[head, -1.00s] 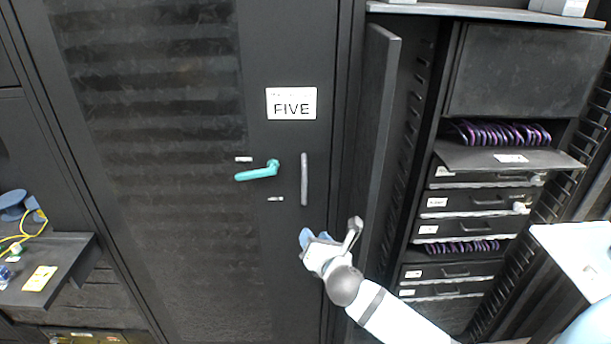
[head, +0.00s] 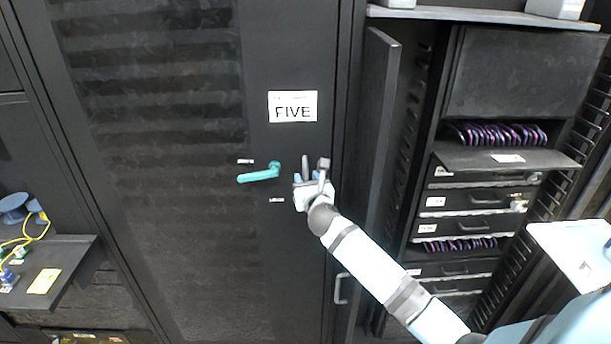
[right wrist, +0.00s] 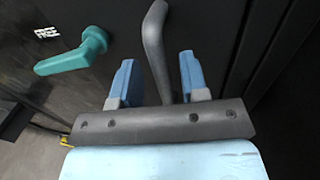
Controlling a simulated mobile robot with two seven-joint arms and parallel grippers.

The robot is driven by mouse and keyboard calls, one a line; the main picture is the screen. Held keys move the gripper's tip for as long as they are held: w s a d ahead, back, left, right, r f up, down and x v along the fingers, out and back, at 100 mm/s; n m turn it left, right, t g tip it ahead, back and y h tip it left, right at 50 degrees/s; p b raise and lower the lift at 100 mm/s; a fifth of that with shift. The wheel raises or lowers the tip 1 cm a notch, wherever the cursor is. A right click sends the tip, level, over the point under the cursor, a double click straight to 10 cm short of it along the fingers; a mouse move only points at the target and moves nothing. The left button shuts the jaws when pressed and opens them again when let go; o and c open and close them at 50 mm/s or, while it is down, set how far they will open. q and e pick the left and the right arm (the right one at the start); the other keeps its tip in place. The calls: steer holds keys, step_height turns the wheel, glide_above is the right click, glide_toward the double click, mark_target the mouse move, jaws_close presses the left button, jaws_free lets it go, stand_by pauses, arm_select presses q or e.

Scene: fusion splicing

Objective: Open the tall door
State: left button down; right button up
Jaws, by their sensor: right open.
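The tall black door (head: 180,240) with a "FIVE" label (head: 293,107) is closed in the head view. A teal lever handle (head: 259,174) sits on it, pointing left; it also shows in the right wrist view (right wrist: 75,55). To its right is a grey vertical bar handle (head: 305,163), its lower part hidden by my right gripper (head: 312,176). In the right wrist view the grey bar (right wrist: 156,45) stands between the two blue fingers of my right gripper (right wrist: 155,80), with a gap on both sides. The right gripper is open. My left gripper is not in view.
An open cabinet with a narrow panel (head: 378,130) ajar stands right of the door, holding drawers (head: 475,202) and purple cables (head: 498,134). A shelf with blue and yellow items (head: 75,262) is at left. A white surface (head: 570,250) is at right.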

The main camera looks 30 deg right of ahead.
steer(key=shift+x, duration=0.85)
steer(key=shift+c, duration=0.5)
jaws_close()
steer(key=shift+a+f, duration=0.1)
steer(key=shift+a, duration=0.05)
